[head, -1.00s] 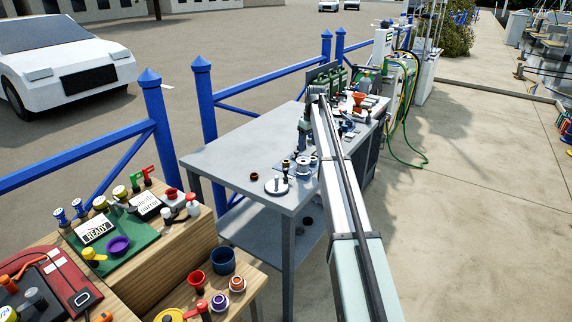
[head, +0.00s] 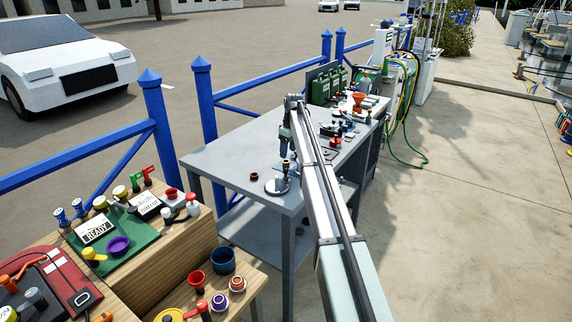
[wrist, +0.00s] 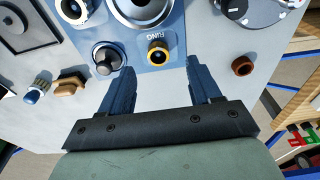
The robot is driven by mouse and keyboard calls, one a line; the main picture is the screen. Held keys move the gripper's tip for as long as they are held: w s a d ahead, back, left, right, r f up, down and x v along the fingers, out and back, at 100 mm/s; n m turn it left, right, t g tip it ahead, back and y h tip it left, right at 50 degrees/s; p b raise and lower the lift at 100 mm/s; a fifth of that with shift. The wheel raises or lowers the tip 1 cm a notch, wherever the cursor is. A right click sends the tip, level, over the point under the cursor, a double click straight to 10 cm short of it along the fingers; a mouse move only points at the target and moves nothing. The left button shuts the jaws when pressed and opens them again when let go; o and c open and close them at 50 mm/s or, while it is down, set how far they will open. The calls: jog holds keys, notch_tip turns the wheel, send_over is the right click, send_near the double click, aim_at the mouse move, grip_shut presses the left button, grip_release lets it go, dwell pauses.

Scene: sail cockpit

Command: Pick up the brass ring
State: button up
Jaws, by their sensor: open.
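My gripper (wrist: 158,67) is open and empty. Its two blue fingers come from below, one on each side of the ring's line, with the ring just beyond the gap between the tips. No contact with the ring shows. In the head view my gripper (head: 285,155) hangs over the grey bench (head: 225,153); I cannot clearly pick out the ring there.
A dark knob (wrist: 106,58) stands close left of the ring. A brown ring (wrist: 242,67) lies to the right on bare bench.

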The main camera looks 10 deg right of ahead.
jog(key=shift+w+a+f, duration=0.1)
jog(key=shift+w+f, duration=0.1)
jog(key=shift+f, duration=0.7)
jog(key=shift+w+a+f, duration=0.1)
jog(key=shift+w+f, duration=0.05)
jog(key=shift+f, duration=0.75)
jog(key=shift+w+a+f, duration=0.1)
jog(key=shift+w+f, duration=0.1)
jog(key=shift+f, duration=0.7)
jog(key=shift+c, duration=0.2)
jog(key=c, duration=1.1)
jog(key=shift+r, duration=0.15)
notch_tip(320, 180, up, 10)
jog(key=shift+r, duration=0.15)
jog(key=shift+r, duration=1.25)
